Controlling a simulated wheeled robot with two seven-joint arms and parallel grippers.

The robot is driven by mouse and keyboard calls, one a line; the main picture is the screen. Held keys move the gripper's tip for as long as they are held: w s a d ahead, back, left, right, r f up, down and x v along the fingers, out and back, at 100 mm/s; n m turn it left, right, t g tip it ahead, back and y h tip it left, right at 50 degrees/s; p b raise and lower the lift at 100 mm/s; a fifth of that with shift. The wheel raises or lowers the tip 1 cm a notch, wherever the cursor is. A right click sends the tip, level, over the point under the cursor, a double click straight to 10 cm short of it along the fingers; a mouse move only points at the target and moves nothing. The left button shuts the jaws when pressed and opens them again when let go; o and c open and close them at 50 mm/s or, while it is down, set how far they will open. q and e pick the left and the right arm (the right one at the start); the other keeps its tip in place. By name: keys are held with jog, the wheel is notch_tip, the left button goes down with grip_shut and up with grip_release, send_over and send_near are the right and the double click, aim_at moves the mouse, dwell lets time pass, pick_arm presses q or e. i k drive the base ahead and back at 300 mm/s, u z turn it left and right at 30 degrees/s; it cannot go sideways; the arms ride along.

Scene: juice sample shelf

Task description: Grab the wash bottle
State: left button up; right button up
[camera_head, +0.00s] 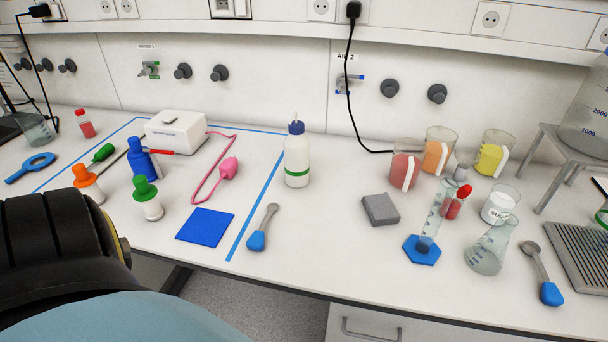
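A white bottle with a blue cap, a thin spout on top and a green band near its base, which I take as the wash bottle (297,163), stands upright on the white bench in the camera_head view. It is just right of the blue tape line, and nothing touches it. A dark, ridged part of my own body fills the lower left corner. Neither of my grippers shows in this view.
Left of the bottle are a pink bulb with tubing (229,168), a white device (176,132) and a blue pad (205,227). A blue-handled spoon (262,228) lies in front. Right are a grey block (380,209), a cylinder (428,228) and beakers (405,168). A black cord (348,90) hangs behind.

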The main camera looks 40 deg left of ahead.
aim_at(296, 143)
jog(key=i, duration=0.4)
jog(key=u, duration=0.9)
